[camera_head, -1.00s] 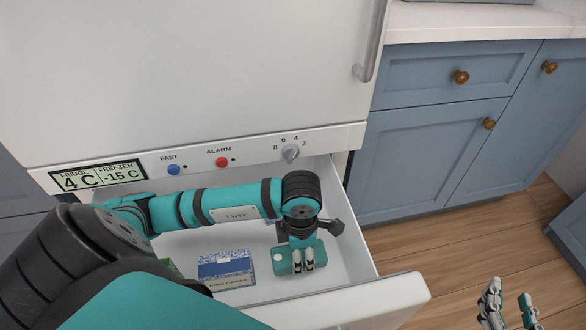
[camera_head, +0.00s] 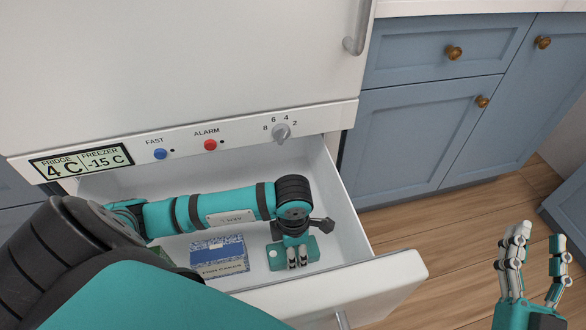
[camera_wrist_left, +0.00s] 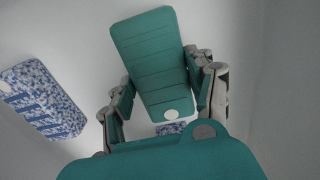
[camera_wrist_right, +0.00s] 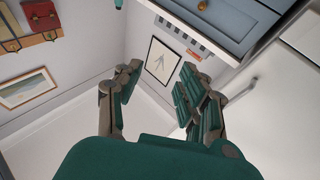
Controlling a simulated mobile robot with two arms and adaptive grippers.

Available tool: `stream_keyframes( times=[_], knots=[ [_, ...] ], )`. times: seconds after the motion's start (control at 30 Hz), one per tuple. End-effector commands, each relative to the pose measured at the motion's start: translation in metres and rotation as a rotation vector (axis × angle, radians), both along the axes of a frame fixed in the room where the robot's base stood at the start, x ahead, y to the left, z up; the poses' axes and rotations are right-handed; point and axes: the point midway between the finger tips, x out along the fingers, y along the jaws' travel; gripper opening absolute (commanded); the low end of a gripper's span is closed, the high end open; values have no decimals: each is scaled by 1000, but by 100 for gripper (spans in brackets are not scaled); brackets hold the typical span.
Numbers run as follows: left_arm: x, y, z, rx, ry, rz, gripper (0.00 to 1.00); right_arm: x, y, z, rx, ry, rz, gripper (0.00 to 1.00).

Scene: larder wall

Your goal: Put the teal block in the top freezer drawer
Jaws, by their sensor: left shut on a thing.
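The teal block (camera_head: 312,249), with a white dot near one end, is inside the open top freezer drawer (camera_head: 375,284), toward its right side. My left gripper (camera_head: 298,259) reaches down into the drawer and is shut on the block. In the left wrist view the block (camera_wrist_left: 150,58) lies between the fingers, with the pale drawer around it. I cannot tell whether the block touches the drawer floor. My right gripper (camera_head: 537,250) is open and empty, outside the drawer at the lower right; the right wrist view shows its spread fingers (camera_wrist_right: 158,88).
A blue and white box (camera_head: 219,258) lies in the drawer left of the block. A greenish item beside it is mostly hidden by my left arm. The control panel (camera_head: 210,145) is above the drawer. Blue cabinets (camera_head: 415,135) stand right; the wooden floor is clear.

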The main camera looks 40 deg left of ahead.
Motion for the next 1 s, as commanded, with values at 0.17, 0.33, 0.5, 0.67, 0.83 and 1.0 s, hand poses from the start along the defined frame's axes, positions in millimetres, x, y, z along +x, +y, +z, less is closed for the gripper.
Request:
stream_keyframes(
  times=[0.17, 0.33, 0.5, 0.67, 0.83, 1.0],
  knots=[
    [0, 0, -2, 0, -1, 0, 12, -2, 0, 5, 8, -30, 1, 40],
    [0, 0, -2, 0, 0, 0, 75, -2, 0, 6, 10, -37, 2, 40],
    [0, 0, -2, 0, 0, 0, 79, -2, 0, 6, 9, -35, 2, 40],
    [0, 0, -1, 0, 0, 0, 79, -2, 0, 6, 8, -31, 2, 40],
    [1, 0, 10, 0, -3, 0, 79, 3, -1, -10, -18, 69, -4, 40],
    [1, 0, 36, 0, -4, -1, 79, 8, -5, -44, -71, 269, -16, 40]
  ],
)
